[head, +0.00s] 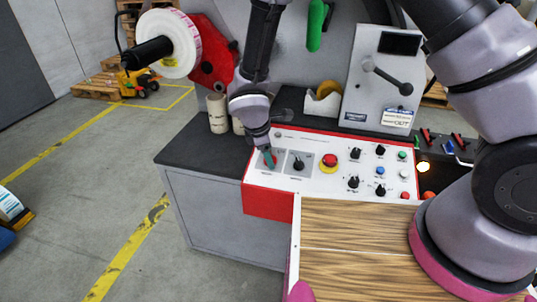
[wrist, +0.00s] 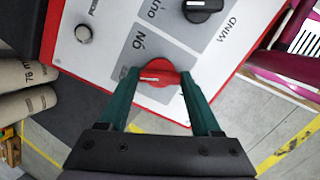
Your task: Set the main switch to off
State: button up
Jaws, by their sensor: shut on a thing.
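The main switch is a red rotary knob (wrist: 158,76) with a white pointer line, on a grey plate of the control panel. In the wrist view the pointer lies roughly level across the picture. The word ON is printed on the plate above the knob; an OFF mark is not readable. My gripper (wrist: 156,88) has its two green fingers on either side of the knob, shut on it. In the head view my gripper (head: 270,158) reaches down to the panel's left end and mostly hides the knob.
On the white panel (head: 330,187), a black selector (head: 298,163) sits right of the switch, then a red emergency button (head: 329,160) and several small knobs. Cardboard cores (head: 217,113) stand behind on the dark bench (head: 190,155). A wooden surface (head: 350,250) lies in front.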

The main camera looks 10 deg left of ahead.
jog(key=shift+n, duration=0.5)
jog(key=o, duration=1.4)
jog(key=v, duration=1)
jog(key=shift+s+r, duration=0.3)
jog(key=shift+r, duration=0.05)
